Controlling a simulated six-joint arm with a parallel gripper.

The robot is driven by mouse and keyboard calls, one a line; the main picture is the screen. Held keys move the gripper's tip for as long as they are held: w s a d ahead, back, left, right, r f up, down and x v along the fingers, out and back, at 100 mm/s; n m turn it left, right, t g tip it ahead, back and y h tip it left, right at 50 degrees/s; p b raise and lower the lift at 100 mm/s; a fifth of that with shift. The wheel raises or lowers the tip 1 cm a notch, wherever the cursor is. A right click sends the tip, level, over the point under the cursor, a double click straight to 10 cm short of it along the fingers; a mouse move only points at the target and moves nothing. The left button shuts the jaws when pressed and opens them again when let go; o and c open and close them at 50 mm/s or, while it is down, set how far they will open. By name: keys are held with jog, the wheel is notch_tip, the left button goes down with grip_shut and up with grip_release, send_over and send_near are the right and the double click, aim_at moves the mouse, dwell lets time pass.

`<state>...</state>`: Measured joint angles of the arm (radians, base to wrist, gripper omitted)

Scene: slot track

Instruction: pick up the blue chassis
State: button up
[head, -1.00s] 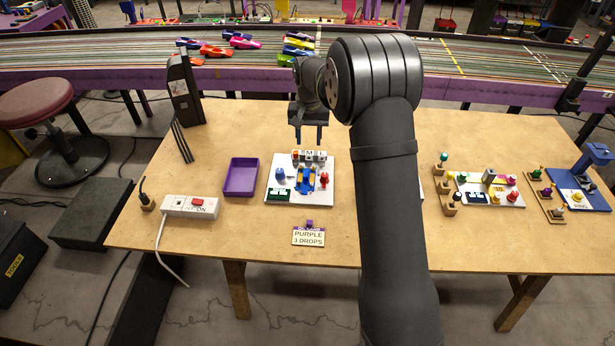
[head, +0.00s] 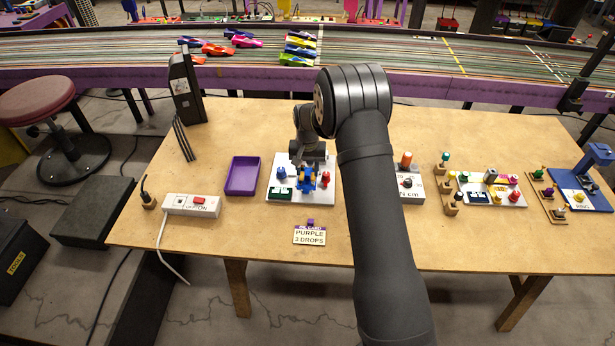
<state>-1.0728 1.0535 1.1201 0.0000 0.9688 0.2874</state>
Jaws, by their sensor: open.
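The blue chassis (head: 306,182) with yellow parts sits on a white board (head: 315,199) left of the table's middle. My gripper (head: 306,170) is open and low over the board, right at the chassis. Its fingers point down and overlap the chassis in the picture. I cannot tell whether they touch it. The arm hides part of the board's back, where small blocks stood in view before.
On the same board are a blue piece (head: 281,173), a red piece (head: 326,179) and a dark green block (head: 280,194). A purple tray (head: 243,176) lies to the left, beside a power strip (head: 191,206). A sign (head: 310,236) stands in front. A white box (head: 409,188) is to the right.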

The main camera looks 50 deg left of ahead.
jog(key=shift+f, duration=0.3)
grip_shut()
jog(key=shift+r, duration=0.2)
